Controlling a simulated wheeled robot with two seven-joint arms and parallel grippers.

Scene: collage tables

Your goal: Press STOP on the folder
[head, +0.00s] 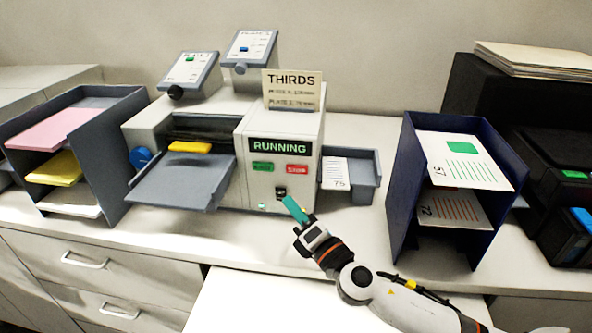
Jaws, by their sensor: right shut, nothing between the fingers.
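The folder (229,181) is a pale grey machine with a display reading RUNNING (279,147). Under the display are a green button (262,168) and a red button (297,169), whose small label looks like STOP. My right gripper (291,205) reaches in from the lower right. Its teal tip is shut and empty, in front of the folder's lower right face, below the red button and beside a small black knob (280,192). I cannot tell whether the tip touches the face. The red button is fully visible. My left gripper is out of view.
A feed tray (180,185) juts out at the folder's left, and an output tray (365,178) with paper sits at its right. A dark blue shelf rack (404,185) stands farther right. A paper rack (112,155) stands left. The counter front is clear.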

